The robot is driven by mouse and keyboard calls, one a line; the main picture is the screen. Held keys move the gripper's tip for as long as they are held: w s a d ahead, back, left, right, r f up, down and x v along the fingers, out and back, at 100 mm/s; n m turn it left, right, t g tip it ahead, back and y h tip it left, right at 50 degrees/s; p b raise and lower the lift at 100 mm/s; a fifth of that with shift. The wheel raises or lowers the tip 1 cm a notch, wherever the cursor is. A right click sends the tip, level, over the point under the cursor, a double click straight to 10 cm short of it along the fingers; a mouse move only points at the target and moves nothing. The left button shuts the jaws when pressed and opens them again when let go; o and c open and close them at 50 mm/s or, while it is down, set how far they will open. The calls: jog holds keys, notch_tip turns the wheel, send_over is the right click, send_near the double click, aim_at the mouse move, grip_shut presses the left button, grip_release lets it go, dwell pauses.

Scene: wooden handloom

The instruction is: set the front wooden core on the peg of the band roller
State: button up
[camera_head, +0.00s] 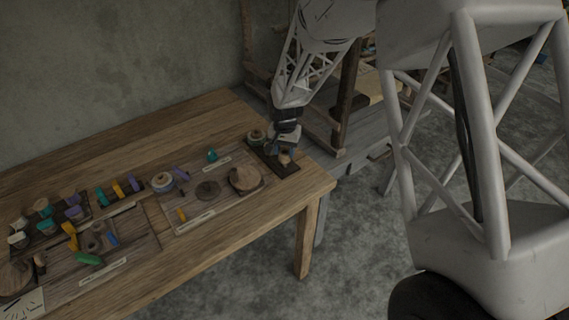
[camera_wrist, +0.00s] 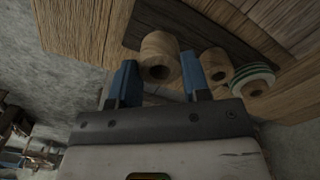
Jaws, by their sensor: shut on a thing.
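The front wooden core (camera_wrist: 158,58) is a short, light-brown cylinder with a hole through it. In the wrist view it sits between the blue fingertips of my gripper (camera_wrist: 160,80), which is shut on it. In the head view my gripper (camera_head: 282,148) is over the dark board at the table's right end, with the core (camera_head: 286,158) at its fingertips. I cannot tell whether the core touches the board. A second wooden core (camera_wrist: 217,67) is close beside my right finger. I cannot make out the band roller or its peg for certain.
A green-and-white ringed spool (camera_wrist: 253,79) stands past the second core. The dark board (camera_head: 288,169) lies near the table edge. Left of it are a round wooden disc (camera_head: 246,178), a dark disc (camera_head: 207,190) and a pale spool (camera_head: 162,182). A wooden loom frame (camera_head: 345,95) stands behind right.

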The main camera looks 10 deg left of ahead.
jog(key=shift+r, duration=1.15)
jog(key=w+d+f, duration=0.5)
jog(key=d+f, duration=0.3)
jog(key=d, duration=0.4)
jog(key=w+d+f, duration=0.5)
jog(key=d+f, duration=0.3)
jog(key=d, duration=0.4)
jog(key=d+f, duration=0.2)
jog(key=f, duration=0.5)
jog(key=s+d+f+n, duration=0.1)
jog(key=d+f, duration=0.2)
jog(key=f, duration=0.5)
jog(key=shift+s+f, duration=0.15)
jog(key=shift+s, duration=0.05)
jog(key=shift+d, duration=0.1)
